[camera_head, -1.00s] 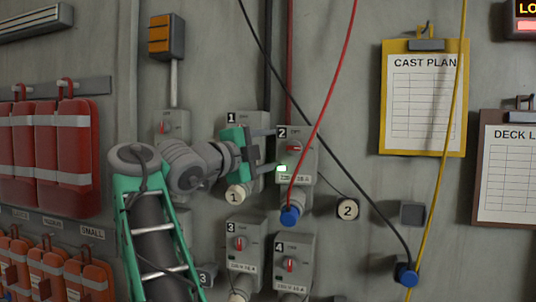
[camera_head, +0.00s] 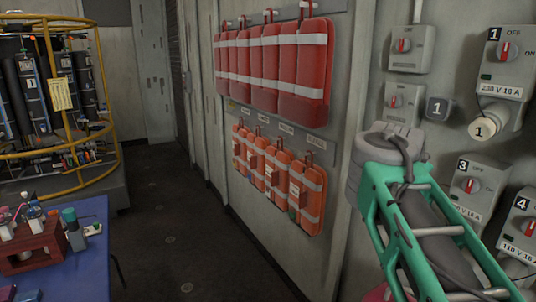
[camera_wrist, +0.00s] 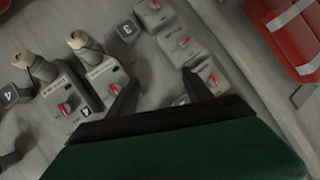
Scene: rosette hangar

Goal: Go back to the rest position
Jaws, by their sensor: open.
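My gripper (camera_wrist: 161,88) shows in the wrist view as two dark fingers spread apart with a green body behind them. Nothing is between the fingers except the view of the wall. Past them are grey switch boxes with red knobs, one of them (camera_wrist: 183,44) beyond the fingers. In the head view only my green and grey arm shows at the right, and my gripper is not seen there. The wall boxes beside the arm are box 1 (camera_head: 508,78), box 3 (camera_head: 476,200) and box 4 (camera_head: 521,232).
Red packs (camera_head: 300,70) and orange packs (camera_head: 311,200) hang on the wall left of my arm. A blue table (camera_head: 85,268) with small items stands at lower left. A yellow-railed rack (camera_head: 105,130) of cylinders is behind it. The dark floor (camera_head: 165,210) between is clear.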

